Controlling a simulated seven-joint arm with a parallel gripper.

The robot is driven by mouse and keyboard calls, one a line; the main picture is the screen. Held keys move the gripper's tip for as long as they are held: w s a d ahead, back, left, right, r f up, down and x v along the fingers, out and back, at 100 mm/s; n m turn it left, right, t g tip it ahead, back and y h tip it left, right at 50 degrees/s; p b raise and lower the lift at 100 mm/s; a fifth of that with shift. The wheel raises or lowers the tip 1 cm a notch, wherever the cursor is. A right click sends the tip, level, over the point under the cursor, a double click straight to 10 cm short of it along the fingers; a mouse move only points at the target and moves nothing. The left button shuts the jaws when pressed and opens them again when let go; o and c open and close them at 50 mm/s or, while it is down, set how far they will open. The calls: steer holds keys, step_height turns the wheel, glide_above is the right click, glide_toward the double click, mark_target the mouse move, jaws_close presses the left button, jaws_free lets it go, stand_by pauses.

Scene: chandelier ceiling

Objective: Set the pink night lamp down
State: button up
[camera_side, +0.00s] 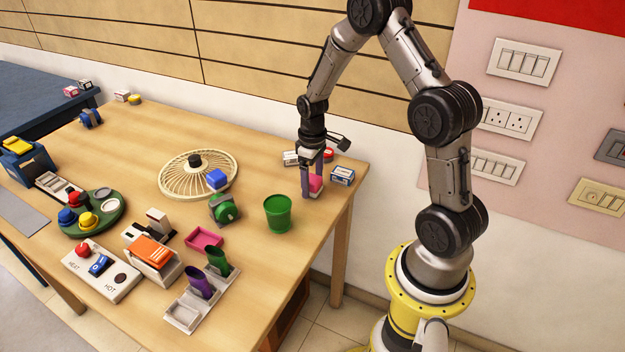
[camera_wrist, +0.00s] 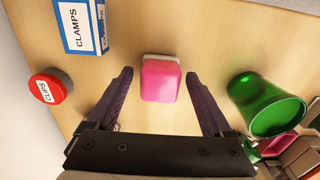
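The pink night lamp (camera_wrist: 161,82) is a rounded pink block with a whitish base edge. In the wrist view it is between the two purple fingers of my gripper (camera_wrist: 159,75), with a visible gap on each side. In the side view the lamp (camera_side: 316,183) shows at the far right part of the table, partly hidden by the fingers of my gripper (camera_side: 311,191), which point down around it. It appears to rest on the tabletop. My gripper is open.
A blue CLAMPS box (camera_side: 342,176) and a red CLIPS container (camera_wrist: 47,87) stand close by. A green cup (camera_side: 278,213) is on the other side. A round fan grille (camera_side: 180,178) and several coloured items fill the table further left.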

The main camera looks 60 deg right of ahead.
mark_target(312, 178)
steer(key=s+a+r+t, duration=0.1)
steer(key=a+r, duration=0.2)
steer(key=r, duration=0.7)
steer(key=s+a+r+t, duration=0.1)
steer(key=s+a+r, duration=0.15)
steer(key=r, duration=0.65)
steer(key=s+a+r+t, duration=0.3)
steer(key=s+a+r, duration=0.2)
steer(key=s+a, duration=0.7)
steer(key=s, duration=0.2)
steer(key=shift+s+r+t, duration=0.15)
steer(key=shift+s+t, duration=0.15)
